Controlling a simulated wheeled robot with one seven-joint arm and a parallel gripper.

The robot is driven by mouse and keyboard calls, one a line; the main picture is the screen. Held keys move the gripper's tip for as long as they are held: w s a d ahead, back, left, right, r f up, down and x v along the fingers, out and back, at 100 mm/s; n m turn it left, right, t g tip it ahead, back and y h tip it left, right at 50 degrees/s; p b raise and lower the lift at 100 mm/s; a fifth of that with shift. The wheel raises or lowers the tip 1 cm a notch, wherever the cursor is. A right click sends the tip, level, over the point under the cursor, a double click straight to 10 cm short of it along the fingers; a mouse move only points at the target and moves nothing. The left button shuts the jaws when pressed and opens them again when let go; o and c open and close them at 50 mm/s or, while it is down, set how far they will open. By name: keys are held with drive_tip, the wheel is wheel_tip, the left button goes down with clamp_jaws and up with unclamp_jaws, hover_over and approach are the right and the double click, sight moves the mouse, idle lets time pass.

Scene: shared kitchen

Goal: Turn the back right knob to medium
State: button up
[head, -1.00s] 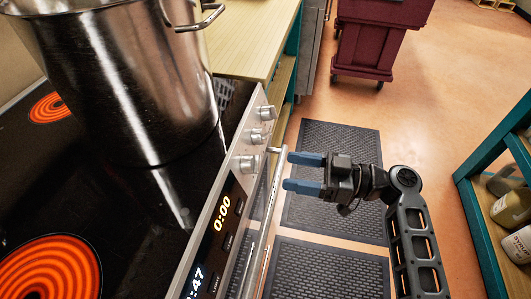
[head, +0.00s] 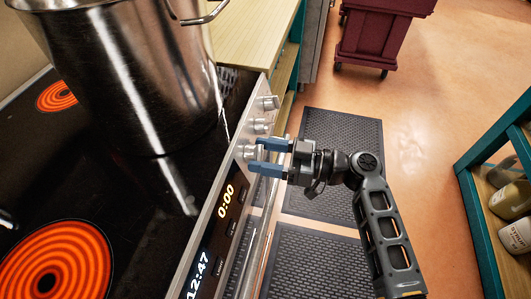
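A row of silver knobs runs along the stove's front panel: a far knob (head: 269,103), a middle knob (head: 260,126) and a near knob (head: 244,152). Which one is the back right knob is not labelled legibly. My gripper (head: 254,156) has two blue fingers, spread apart, pointing left at the near knob. The fingertips are at or very close to this knob and partly cover it. I cannot tell whether they touch it. Nothing is clearly held between them.
A large steel pot (head: 125,75) stands on the black glass cooktop (head: 130,215). Two burners glow orange, one at the front left (head: 52,262) and one at the back (head: 57,96). Dark mats (head: 335,165) cover the floor. A teal shelf (head: 472,215) with bottles stands right.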

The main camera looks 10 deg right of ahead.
drive_tip(key=c, duration=0.9)
drive_tip(key=shift+o, duration=0.2)
drive_tip(key=shift+m, duration=0.4)
drive_tip(key=shift+s+m+t+h+b, duration=0.1)
drive_tip(key=shift+m+t+h+b, duration=0.4)
drive_tip(key=shift+m, duration=0.6)
drive_tip(key=shift+s+a+r+m+t+h+p, duration=0.1)
drive_tip(key=shift+m+t+h+p, duration=0.4)
drive_tip(key=shift+m, duration=1.35)
drive_tip(key=shift+s+r+m+t+h+p, duration=0.1)
drive_tip(key=shift+m+t+h+p, duration=0.4)
drive_tip(key=shift+m, duration=1.3)
drive_tip(key=shift+s+a+m+t+h+p, duration=0.2)
drive_tip(key=shift+m+p, duration=0.5)
drive_tip(key=shift+m, duration=1.15)
drive_tip(key=shift+w+d+t, duration=0.15)
drive_tip(key=shift+t, duration=0.15)
